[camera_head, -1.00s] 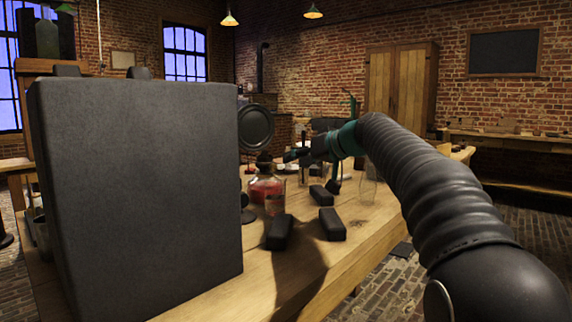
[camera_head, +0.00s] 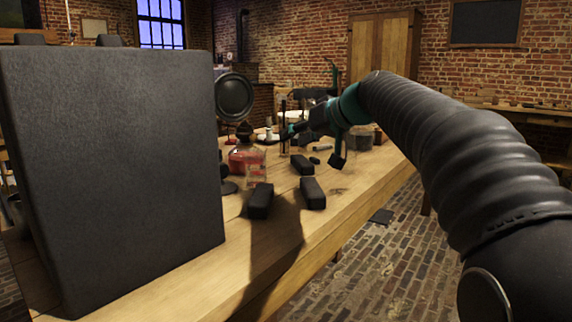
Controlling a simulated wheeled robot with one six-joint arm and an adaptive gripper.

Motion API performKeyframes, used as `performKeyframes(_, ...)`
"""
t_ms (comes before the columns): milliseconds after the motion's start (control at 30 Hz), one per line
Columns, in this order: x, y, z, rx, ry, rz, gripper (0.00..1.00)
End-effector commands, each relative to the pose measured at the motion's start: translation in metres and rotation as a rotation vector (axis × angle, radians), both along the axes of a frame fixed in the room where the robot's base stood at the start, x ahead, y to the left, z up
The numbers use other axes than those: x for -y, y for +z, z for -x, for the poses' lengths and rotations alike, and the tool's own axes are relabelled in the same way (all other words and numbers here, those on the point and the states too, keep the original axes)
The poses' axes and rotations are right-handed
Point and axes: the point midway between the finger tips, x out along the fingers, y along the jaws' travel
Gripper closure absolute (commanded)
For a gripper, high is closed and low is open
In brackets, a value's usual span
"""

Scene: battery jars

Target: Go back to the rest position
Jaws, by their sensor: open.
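My gripper (camera_head: 291,132) is at the far end of my black ribbed arm, past a teal wrist section. It is above the far part of the wooden table (camera_head: 270,290), and the jaws are open, with nothing seen held in them. A jar with red contents (camera_head: 246,160) stands on the table left of the gripper and nearer. Dark blocks lie on the table in front, one at the left (camera_head: 261,200), one at the right (camera_head: 313,193) and one farther back (camera_head: 302,165). Small things behind the gripper are partly hidden.
A large dark grey box (camera_head: 115,170) fills the left side and hides part of the table. A round dark disc on a stand (camera_head: 235,96) is behind it. A wooden cabinet (camera_head: 383,50) stands at the brick wall.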

Motion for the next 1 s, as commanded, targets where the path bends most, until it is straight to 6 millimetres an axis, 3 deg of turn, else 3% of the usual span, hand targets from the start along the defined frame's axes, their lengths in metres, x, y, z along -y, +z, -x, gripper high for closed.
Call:
performKeyframes(33,0.004,-0.002,0.021,-0.030,-0.022,0.022,0.53)
performKeyframes(367,0.045,-0.074,0.149,-0.234,-0.198,0.182,0.53)
performKeyframes(700,0.095,-0.170,0.286,-0.381,-0.380,0.355,0.53)
performKeyframes(833,0.111,-0.205,0.327,-0.413,-0.435,0.412,0.53)
performKeyframes(1000,0.124,-0.234,0.357,-0.436,-0.477,0.456,0.53)
